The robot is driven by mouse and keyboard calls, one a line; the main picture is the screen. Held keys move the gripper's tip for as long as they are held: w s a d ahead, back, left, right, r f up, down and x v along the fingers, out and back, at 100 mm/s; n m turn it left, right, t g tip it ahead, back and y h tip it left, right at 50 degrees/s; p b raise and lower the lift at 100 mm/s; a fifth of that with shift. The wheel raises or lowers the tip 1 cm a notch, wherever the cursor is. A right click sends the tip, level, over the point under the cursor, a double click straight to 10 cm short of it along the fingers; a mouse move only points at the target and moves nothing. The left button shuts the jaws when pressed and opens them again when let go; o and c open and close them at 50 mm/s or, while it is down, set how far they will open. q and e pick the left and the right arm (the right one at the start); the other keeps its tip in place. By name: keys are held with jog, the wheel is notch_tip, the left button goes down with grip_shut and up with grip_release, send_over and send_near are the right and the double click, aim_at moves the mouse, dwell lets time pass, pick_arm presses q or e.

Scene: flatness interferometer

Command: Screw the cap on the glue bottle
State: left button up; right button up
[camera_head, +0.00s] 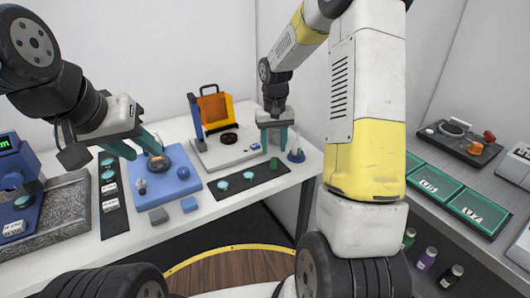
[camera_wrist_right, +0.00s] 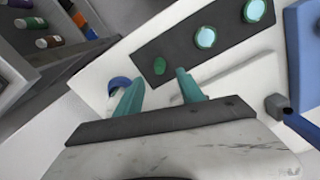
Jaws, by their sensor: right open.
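A small blue bottle-like thing with a thin upright tip (camera_head: 296,156) stands at the right end of the white table; it may be the glue bottle. In the right wrist view it shows as a blue-and-white rounded shape (camera_wrist_right: 118,82), partly hidden by a finger. A small green round piece (camera_head: 273,163), perhaps the cap, sits on the dark strip; it also shows in the right wrist view (camera_wrist_right: 159,66). My right gripper (camera_head: 275,145) is open and empty, pointing down above this area.
The dark strip (camera_head: 229,187) also carries pale green discs. A blue board (camera_head: 150,193) lies under my left gripper. A stand with an orange window (camera_head: 215,106) is behind. Small bottles (camera_head: 427,258) stand on a lower shelf at right. The table's front edge is clear.

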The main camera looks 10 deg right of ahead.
aim_at(273, 158)
jog(key=shift+s+f, duration=0.2)
jog(key=shift+f, duration=2.35)
grip_shut()
